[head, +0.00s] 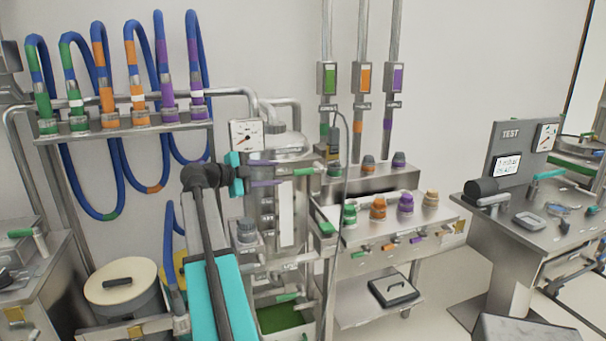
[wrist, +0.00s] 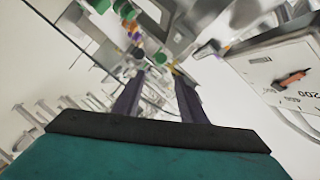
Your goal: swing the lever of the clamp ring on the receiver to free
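Green grips (wrist: 160,57) show beyond the tips. The clamp ring itself is not clear.
A gauge (head: 246,134) stands close to my wrist, and a gauge face shows large in the wrist view (wrist: 285,72). A bench (head: 375,225) with coloured couplings is at right. A hose rack (head: 130,126) is at upper left. A lidded drum (head: 122,281) stands lower left.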

